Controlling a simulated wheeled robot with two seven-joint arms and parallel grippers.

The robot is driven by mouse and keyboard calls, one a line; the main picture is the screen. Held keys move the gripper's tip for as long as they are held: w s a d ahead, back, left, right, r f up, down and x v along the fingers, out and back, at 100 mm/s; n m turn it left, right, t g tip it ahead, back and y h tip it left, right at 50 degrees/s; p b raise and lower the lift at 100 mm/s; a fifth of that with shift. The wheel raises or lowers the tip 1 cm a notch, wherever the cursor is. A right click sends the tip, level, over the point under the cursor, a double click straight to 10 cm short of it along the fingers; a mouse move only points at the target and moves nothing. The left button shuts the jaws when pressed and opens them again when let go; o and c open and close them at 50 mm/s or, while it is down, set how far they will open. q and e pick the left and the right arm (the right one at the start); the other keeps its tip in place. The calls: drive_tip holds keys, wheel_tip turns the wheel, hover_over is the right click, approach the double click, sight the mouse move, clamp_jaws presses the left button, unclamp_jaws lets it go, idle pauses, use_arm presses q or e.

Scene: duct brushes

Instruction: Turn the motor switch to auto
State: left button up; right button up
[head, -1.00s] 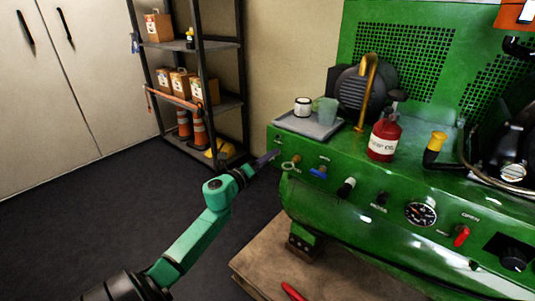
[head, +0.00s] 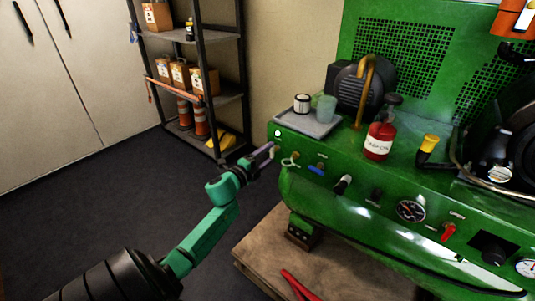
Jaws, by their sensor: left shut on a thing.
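The green machine (head: 300,192) stands at the right, with a row of controls along its front panel. My left gripper (head: 274,150) reaches in from the lower left to the panel's left end. Its jaws are shut on a small control there, which looks like the motor switch; the fingers mostly hide it and its label and setting cannot be read. A small white spot (head: 277,133) shows just above the fingertips. Right of the gripper are a brass-coloured fitting (head: 291,160), a blue handle (head: 316,169) and a black-and-white knob (head: 342,184). My right gripper is not in view.
A grey tray (head: 292,123) with a white jar and a greenish cup sits on the machine above the gripper. A red bottle (head: 379,140) stands farther right. A dark shelf (head: 215,100) stands behind. The floor at left is clear.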

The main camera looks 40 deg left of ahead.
use_arm(q)
drive_tip(key=shift+f, duration=0.1)
drive_tip(key=o, duration=1.4)
drive_tip(key=shift+c, duration=0.2)
drive_tip(key=s+p, duration=0.2)
drive_tip(key=s, duration=1.2)
drive_tip(key=shift+s+d, duration=0.2)
drive_tip(key=shift+s, duration=0.1)
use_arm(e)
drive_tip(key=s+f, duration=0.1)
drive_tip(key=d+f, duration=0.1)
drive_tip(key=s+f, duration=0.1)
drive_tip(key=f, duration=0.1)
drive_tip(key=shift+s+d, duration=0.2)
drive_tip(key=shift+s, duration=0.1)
